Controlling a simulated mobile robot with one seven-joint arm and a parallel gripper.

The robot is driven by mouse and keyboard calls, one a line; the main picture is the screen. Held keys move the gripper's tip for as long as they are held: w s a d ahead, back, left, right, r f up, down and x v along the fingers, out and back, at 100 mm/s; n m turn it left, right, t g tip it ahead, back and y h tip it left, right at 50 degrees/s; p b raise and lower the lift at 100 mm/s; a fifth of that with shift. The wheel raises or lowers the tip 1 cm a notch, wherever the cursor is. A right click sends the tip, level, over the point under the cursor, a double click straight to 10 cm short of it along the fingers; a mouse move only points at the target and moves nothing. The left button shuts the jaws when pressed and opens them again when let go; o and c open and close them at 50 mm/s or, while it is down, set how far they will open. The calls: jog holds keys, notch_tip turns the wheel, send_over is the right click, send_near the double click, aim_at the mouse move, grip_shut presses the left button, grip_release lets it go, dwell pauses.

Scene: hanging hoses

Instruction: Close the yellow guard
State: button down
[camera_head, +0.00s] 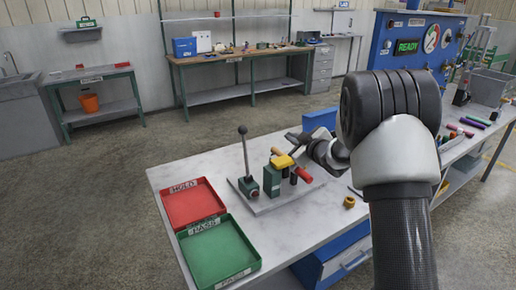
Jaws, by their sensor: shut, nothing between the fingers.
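The yellow guard (284,161) is a small yellow piece on top of the green fixture block (280,182), which stands on a grey base plate on the table. From this view I cannot tell how far the guard is open. My gripper (292,138) reaches in from the right, its fingers pointing left, just above and beside the guard. It looks shut and empty. I cannot tell whether it touches the guard. My arm hides part of the table on the right.
A lever with a black knob (243,130) stands left of the fixture block, and a red handle (303,175) sticks out on its right. A red HOLD tray (191,201) and a green PASS tray (218,251) lie at the left. A brass-coloured ring (349,202) lies on the table.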

aim_at(289, 161)
jog(key=d+f+m+p, duration=0.1)
jog(key=w+d+f+m+g+y+p, duration=0.1)
jog(key=p, duration=0.1)
jog(key=w+d+f+m+p, duration=0.1)
jog(key=d+m+p, duration=0.1)
jog(key=shift+w+f+y, duration=0.15)
jog(key=shift+w+y, duration=0.1)
jog(key=shift+y, duration=0.05)
jog(key=shift+w+d+f, duration=0.25)
jog(key=shift+f, duration=0.35)
